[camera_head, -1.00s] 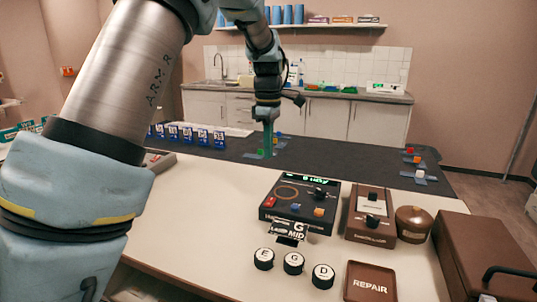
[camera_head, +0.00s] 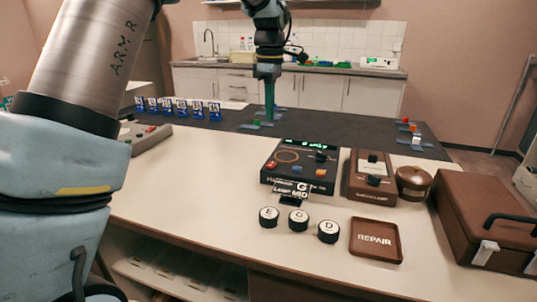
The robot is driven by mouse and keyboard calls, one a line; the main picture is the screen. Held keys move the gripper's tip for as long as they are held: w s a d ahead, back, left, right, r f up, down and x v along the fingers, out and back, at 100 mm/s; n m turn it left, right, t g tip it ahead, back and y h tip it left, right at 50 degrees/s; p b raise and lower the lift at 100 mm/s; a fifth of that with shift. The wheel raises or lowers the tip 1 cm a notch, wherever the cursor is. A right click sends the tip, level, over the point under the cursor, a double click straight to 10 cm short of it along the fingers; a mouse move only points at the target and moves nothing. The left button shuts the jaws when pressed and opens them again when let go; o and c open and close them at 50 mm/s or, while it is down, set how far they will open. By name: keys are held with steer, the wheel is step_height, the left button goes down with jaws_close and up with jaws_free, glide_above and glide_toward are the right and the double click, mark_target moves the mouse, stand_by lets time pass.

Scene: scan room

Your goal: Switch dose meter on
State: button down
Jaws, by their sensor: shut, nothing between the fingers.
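A black control box (camera_head: 300,167) stands on the cream table, right of centre. Its lit green display seems to end in "uGy", so it may be the dose meter; its label is too small to read surely. It has a red rocker (camera_head: 272,165), a dark knob (camera_head: 320,156), a blue button (camera_head: 296,169) and an orange button (camera_head: 321,172). My gripper (camera_head: 269,122) points down, shut and empty, over the dark mat (camera_head: 345,136) behind the box. It is apart from the box.
Right of the box stand a brown switch unit (camera_head: 361,188), a round lidded pot (camera_head: 413,182) and a brown case (camera_head: 485,215). In front are knobs E (camera_head: 269,216), G (camera_head: 298,220) and D (camera_head: 328,230), and a REPAIR tray (camera_head: 375,258). Blue cards (camera_head: 183,108) stand left.

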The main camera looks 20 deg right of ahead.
steer(key=shift+w+d+r+p, duration=0.1)
steer(key=shift+p, duration=0.2)
steer(key=shift+w+d+r+p, duration=0.1)
steer(key=shift+w+d+p, duration=0.35)
steer(key=shift+p, duration=0.3)
steer(key=shift+r, duration=0.1)
